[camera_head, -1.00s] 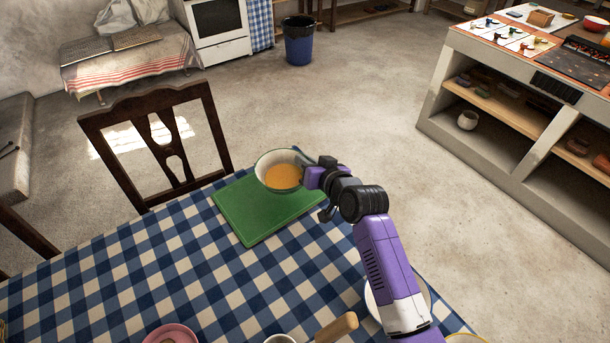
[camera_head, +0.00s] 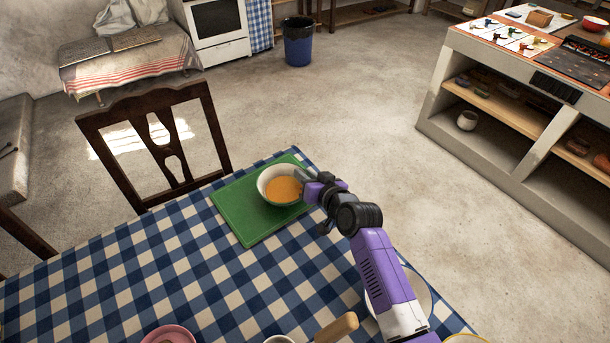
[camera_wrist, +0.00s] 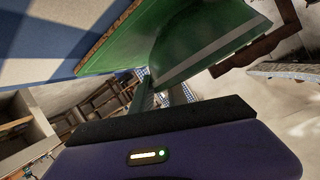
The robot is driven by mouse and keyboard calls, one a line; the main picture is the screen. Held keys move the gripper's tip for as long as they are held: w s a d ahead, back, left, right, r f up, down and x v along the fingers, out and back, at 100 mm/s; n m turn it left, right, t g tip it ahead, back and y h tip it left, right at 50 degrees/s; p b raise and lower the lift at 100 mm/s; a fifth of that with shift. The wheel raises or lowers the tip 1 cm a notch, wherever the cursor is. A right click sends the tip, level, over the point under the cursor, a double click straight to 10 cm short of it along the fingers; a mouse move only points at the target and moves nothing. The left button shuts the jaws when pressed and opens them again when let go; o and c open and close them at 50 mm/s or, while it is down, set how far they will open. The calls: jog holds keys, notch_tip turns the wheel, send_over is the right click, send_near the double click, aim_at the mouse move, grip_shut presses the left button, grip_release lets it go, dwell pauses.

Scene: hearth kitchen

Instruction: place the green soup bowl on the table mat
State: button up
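The green soup bowl (camera_head: 264,197), pale inside and holding orange soup, is upright over the upper right part of the green table mat (camera_head: 239,217). I cannot tell whether its base touches the mat. My gripper (camera_head: 305,179) is at the bowl's right rim and appears shut on it. In the wrist view, the bowl's green wall (camera_wrist: 205,40) fills the upper middle, close to the fingers, and the mat (camera_wrist: 112,55) shows beside it. The fingertips are mostly hidden there.
The mat lies on a blue checked tablecloth (camera_head: 130,275). A dark wooden chair (camera_head: 160,150) stands at the table's far side. A pink plate (camera_head: 168,333), a wooden handle (camera_head: 337,327) and a pale plate (camera_head: 425,292) are near the front. The cloth left of the mat is clear.

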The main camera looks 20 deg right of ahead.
jog(key=shift+o, duration=0.9)
jog(key=shift+r, duration=0.15)
jog(key=v, duration=1.2)
jog(key=shift+r, duration=0.1)
